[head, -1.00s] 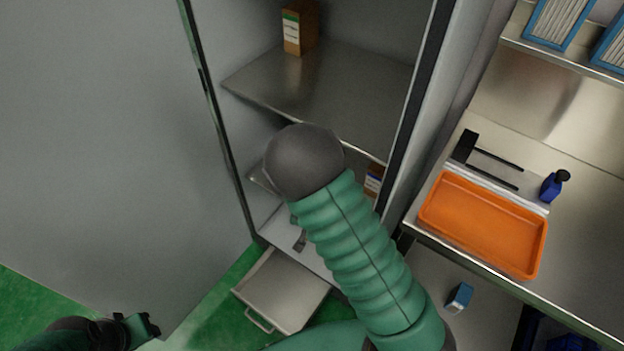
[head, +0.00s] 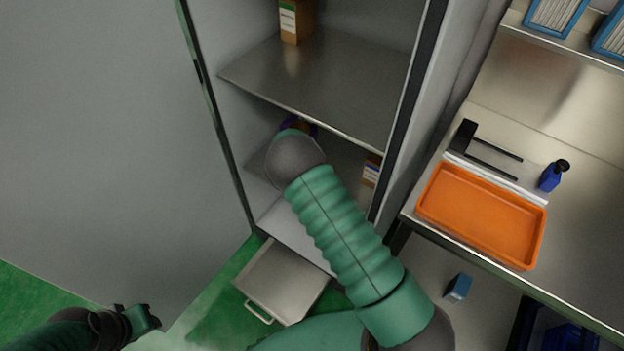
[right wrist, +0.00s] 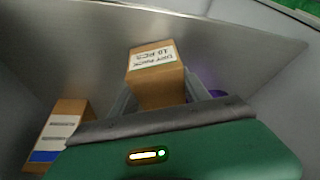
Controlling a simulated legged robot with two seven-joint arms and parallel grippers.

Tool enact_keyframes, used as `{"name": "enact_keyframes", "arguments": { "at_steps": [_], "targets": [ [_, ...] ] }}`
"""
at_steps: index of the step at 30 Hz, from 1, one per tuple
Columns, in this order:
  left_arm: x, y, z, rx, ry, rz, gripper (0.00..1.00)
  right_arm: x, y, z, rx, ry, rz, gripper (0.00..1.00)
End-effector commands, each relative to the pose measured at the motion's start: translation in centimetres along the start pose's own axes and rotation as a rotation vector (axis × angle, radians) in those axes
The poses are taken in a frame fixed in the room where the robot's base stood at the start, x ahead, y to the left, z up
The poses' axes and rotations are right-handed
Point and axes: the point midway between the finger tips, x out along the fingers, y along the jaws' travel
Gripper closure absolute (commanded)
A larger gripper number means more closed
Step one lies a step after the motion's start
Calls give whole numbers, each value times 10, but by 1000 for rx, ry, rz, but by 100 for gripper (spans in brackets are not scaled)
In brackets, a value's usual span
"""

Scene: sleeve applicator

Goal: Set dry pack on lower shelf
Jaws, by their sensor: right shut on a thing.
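The dry pack (right wrist: 155,75), a brown carton with a white "DRY PACK 10 PCS" label, is between the fingers of my right gripper (right wrist: 155,98) in the right wrist view. The gripper is shut on it. The lower shelf (head: 346,165) lies below the wide upper shelf (head: 310,85). Whether the pack touches the shelf cannot be told. My left gripper (head: 140,318) is at the bottom left, its opening unclear.
Another carton (head: 371,171) stands at the right of the lower shelf; a blue-striped carton (right wrist: 58,135) shows in the wrist view. A purple thing (right wrist: 203,91) is beside the pack. An orange tray (head: 482,215) sits on the right counter.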

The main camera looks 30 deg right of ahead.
Motion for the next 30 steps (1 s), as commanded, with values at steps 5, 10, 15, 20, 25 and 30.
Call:
{"name": "enact_keyframes", "arguments": {
  "at_steps": [5, 10, 15, 20, 25, 30],
  "targets": [
    [0, 0, 0, 0, 0, 0, 64, 2, 0, 1, 0, 2, -1, 99],
    [1, 0, 0, 0, 0, 0, 64, 4, 0, 2, 0, 2, -1, 41],
    [1, 0, 0, 0, 0, 0, 64, 4, 0, 2, 0, 2, -1, 24],
    [1, 0, 0, 0, 0, 0, 64, 4, 0, 2, 0, 2, -1, 24],
    [-2, 0, 0, 0, 0, 0, 64, -4, -1, 0, 0, 2, -2, 24],
    [-10, 0, -2, 0, 0, 0, 64, -42, -2, -1, 0, 3, -4, 24]
  ]
}}
